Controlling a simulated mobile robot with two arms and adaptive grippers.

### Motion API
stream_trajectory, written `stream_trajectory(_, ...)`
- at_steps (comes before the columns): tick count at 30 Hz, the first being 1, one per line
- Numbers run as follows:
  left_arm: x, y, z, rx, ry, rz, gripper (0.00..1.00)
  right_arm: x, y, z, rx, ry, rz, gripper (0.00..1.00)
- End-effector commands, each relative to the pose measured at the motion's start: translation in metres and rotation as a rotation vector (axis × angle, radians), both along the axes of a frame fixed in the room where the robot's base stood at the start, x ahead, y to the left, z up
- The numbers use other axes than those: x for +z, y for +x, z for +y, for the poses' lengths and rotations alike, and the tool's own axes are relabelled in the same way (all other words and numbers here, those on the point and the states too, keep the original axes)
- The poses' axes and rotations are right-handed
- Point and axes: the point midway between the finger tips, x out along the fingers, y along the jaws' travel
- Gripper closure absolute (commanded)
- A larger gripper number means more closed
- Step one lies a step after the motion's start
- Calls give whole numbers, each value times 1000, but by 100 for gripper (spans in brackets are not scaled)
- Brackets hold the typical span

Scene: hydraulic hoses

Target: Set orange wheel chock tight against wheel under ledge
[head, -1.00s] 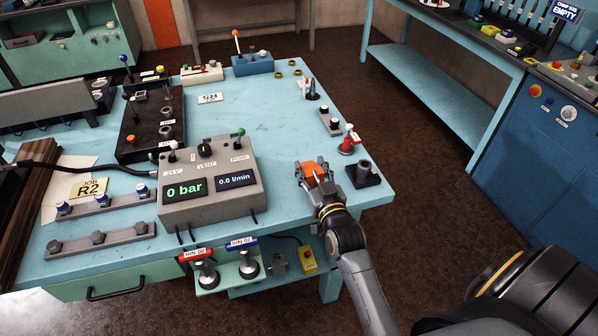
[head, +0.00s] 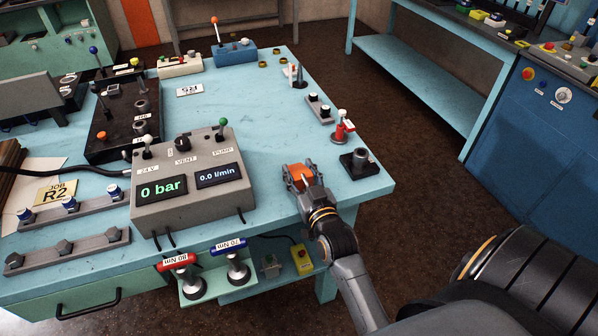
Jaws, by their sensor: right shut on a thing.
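The orange wheel chock (head: 300,176) shows between the fingers of my right gripper (head: 298,178). The gripper is shut on it, over the right part of the blue table (head: 263,135), near the front edge. The fingers and hand hide part of the chock. I cannot tell whether the chock touches the tabletop. My left gripper is not in view. I cannot make out the wheel or the ledge.
A grey control box (head: 190,182) reading 0 bar stands left of the gripper. A black block with a grey socket (head: 360,163) and a red fitting with a white-topped lever (head: 342,130) stand to the right. Torque handles (head: 232,258) hang below the front edge.

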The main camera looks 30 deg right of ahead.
Motion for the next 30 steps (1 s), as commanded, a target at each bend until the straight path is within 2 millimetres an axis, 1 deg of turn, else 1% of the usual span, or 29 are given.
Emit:
stream_trajectory(4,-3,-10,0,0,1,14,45,-3,0,0,0,0,-2,95)
stream_trajectory(5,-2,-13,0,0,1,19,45,-3,0,0,0,0,0,48)
stream_trajectory(6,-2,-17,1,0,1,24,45,-3,0,0,0,0,0,40)
stream_trajectory(7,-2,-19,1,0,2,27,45,-3,0,0,0,0,0,34)
stream_trajectory(8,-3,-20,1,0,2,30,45,-3,0,0,0,0,0,31)
stream_trajectory(16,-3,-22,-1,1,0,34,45,-2,0,0,0,0,-1,31)
stream_trajectory(19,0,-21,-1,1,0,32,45,3,0,0,0,0,-2,31)
stream_trajectory(23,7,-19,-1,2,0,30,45,2,-16,4,0,0,3,31)
stream_trajectory(30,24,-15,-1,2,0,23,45,3,-65,16,1,0,5,31)
